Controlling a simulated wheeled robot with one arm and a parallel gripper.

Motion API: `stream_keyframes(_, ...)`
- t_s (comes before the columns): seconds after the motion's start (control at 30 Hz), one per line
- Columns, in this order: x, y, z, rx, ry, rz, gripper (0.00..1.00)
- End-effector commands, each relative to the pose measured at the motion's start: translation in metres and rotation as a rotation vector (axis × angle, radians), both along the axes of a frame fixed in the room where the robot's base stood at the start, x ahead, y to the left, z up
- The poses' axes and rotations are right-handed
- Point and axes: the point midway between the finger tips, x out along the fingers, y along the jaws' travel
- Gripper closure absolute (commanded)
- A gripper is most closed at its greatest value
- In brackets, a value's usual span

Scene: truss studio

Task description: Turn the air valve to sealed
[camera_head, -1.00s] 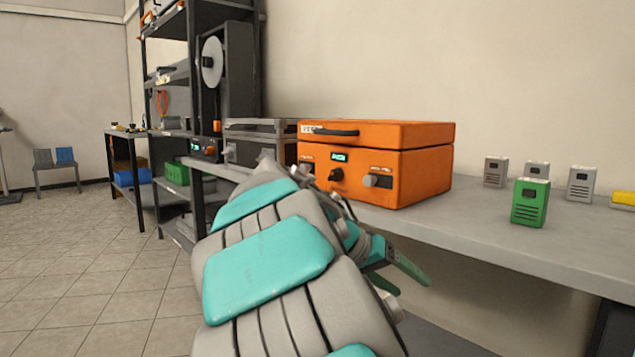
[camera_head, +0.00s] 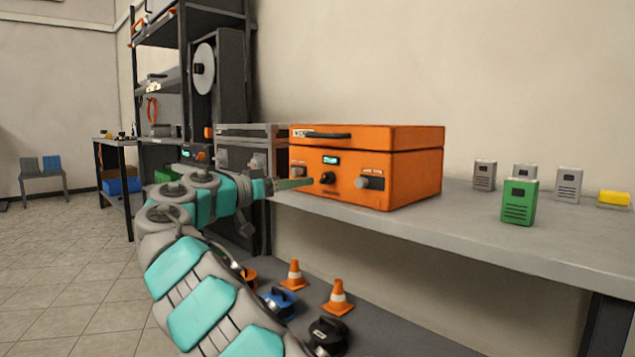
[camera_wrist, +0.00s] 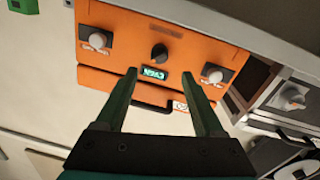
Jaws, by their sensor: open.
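The orange case (camera_head: 420,165) stands on the grey bench, lid closed. Its front has a lit display (camera_head: 330,160), a black dial (camera_head: 327,178) and a grey knob (camera_head: 370,182) on a dark plate at right. I cannot read which knob is the air valve. My gripper (camera_wrist: 159,75) is open and empty before the display, touching no knob that I can see.
A grey case (camera_head: 238,150) stands left of the orange one. A green box (camera_head: 519,202), several grey boxes and a yellow block (camera_head: 613,198) stand at right. Orange cones (camera_head: 338,298) and round lidded items (camera_head: 328,336) are on the lower shelf. Bench before the green box is clear.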

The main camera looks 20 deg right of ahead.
Motion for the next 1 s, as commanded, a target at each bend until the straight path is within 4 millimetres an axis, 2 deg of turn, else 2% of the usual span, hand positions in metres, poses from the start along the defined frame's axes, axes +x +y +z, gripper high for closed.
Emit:
stream_keyframes(0.17,0.004,-0.015,0.0,0.002,0.002,0.0,0.3)
stream_keyframes(0.53,0.02,-0.067,-0.002,0.003,0.005,-0.002,0.3)
stream_keyframes(0.67,0.022,-0.074,-0.001,0.002,0.005,-0.001,0.3)
stream_keyframes(0.87,0.022,-0.074,-0.001,0.001,0.004,0.0,0.3)
stream_keyframes(1.0,0.022,-0.074,-0.001,0.002,0.005,-0.001,0.45)
